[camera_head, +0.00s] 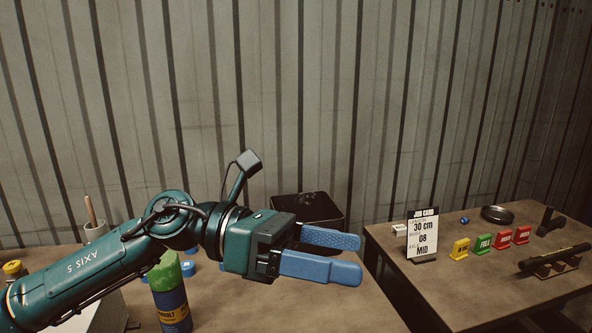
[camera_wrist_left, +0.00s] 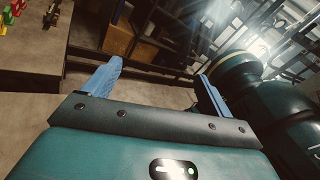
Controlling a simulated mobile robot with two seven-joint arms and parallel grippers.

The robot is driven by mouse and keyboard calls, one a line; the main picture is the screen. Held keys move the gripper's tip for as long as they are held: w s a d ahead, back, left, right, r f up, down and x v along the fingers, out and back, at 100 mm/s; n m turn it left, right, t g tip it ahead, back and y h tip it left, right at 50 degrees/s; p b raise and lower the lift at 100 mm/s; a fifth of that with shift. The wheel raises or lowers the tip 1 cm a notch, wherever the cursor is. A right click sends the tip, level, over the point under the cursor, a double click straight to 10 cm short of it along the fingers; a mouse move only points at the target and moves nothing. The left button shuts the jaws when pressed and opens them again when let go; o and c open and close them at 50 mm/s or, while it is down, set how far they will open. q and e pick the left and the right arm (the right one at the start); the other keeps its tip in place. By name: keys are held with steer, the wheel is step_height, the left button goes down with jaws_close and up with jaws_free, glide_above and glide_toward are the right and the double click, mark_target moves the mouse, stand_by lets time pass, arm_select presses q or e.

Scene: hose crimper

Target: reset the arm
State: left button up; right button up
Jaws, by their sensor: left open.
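My left gripper (camera_head: 334,254) reaches in from the left in the head view on its teal arm. Its two blue fingers point right and are apart, with nothing between them. It hangs above the gap side of the left table, clear of any object. The left wrist view shows the same two blue fingers (camera_wrist_left: 158,85) spread wide and empty, with floor and shelving beyond. My right gripper is in neither view.
The left table (camera_head: 350,312) holds a blue-and-green bottle (camera_head: 170,295), a cup (camera_head: 95,231) and a dark bin (camera_head: 307,208).

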arm_select(q)
steer(key=w+a+r+n+t+h, duration=0.1)
steer(key=w+a+n+t+h, duration=0.15)
steer(key=n+t, duration=0.75)
steer(key=w+a+n+t+h, duration=0.1)
steer(key=w+n+t, duration=0.3)
steer(key=n+t, duration=0.55)
steer(key=w+a+f+n+y, duration=0.1)
steer(key=a+f+n+y, duration=0.5)
steer(key=f+n+y, duration=0.4)
steer(key=w+a+f+n+y, duration=0.1)
steer(key=a+f+n+y, duration=0.65)
steer(key=n, duration=0.55)
steer(key=s+a+f+n+g+y, duration=0.1)
steer(key=s+a+f+n+g, duration=0.25)
steer(key=s+f, duration=0.4)
steer(key=s+a+f+n+g+y, duration=0.1)
steer(key=s+a+f+n+g, duration=0.1)
steer(key=s+f+g, duration=0.45)
steer(key=s+a+f+n+g+y, duration=0.1)
steer(key=s+a+f+n+g, duration=0.15)
steer(key=s+f, duration=0.55)
steer(key=w+d+f+t+h+b, duration=0.3)
steer(key=w+d+f+t, duration=0.2)
steer(key=f, duration=0.4)
steer(key=shift+w+d+f+m+t+h, duration=0.2)
steer(key=shift+d+m+t+h, duration=0.15)
steer(key=shift+d+t, duration=0.6)
